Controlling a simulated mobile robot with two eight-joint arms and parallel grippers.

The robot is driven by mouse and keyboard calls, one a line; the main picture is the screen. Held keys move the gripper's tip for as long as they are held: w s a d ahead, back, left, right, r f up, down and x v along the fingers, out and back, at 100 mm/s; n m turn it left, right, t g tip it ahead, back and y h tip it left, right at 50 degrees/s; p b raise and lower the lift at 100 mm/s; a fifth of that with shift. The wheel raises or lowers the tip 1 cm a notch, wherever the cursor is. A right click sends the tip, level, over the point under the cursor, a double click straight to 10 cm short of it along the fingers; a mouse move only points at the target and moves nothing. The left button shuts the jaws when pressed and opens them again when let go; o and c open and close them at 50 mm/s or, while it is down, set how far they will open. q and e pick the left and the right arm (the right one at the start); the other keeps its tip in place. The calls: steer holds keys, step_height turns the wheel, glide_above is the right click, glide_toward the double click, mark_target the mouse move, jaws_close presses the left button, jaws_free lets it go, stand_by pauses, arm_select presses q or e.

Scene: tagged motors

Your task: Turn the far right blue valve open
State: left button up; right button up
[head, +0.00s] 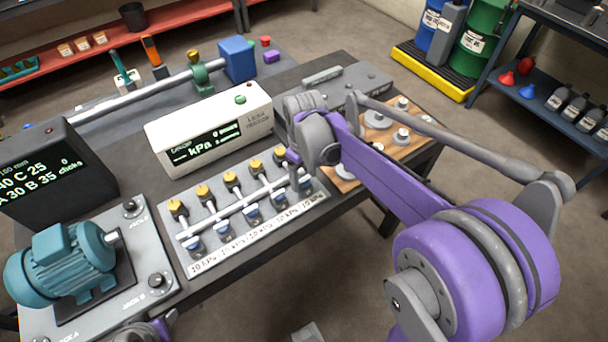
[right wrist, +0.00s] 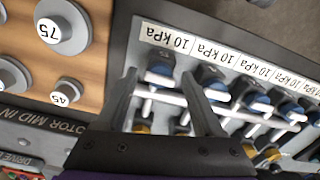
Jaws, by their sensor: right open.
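The valve panel (head: 257,228) carries a row of blue valves below yellow-topped fittings, with 10 kPa labels along its front edge. The far right blue valve (head: 305,183) is partly covered by my right gripper (head: 298,168) in the head view. In the right wrist view this valve (right wrist: 160,73) is the leftmost blue one. My right gripper (right wrist: 160,80) is open there, with one finger on each side of the valve. I cannot tell whether the fingers touch it. A purple and grey part of my left arm shows at the bottom edge of the head view; its fingers are not clear.
A white kPa display box (head: 210,130) stands behind the panel. A teal motor (head: 62,265) on a grey plate is to the left. Round weights (head: 378,120) sit on a wooden board to the right, also in the right wrist view (right wrist: 62,27).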

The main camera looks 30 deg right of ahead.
jaws_close()
steer(key=shift+m, duration=0.3)
steer(key=m, duration=0.3)
steer(key=shift+m, duration=0.4)
steer(key=m, duration=0.4)
steer(key=shift+m, duration=0.3)
steer(key=m, duration=0.4)
steer(key=shift+m, duration=2.5)
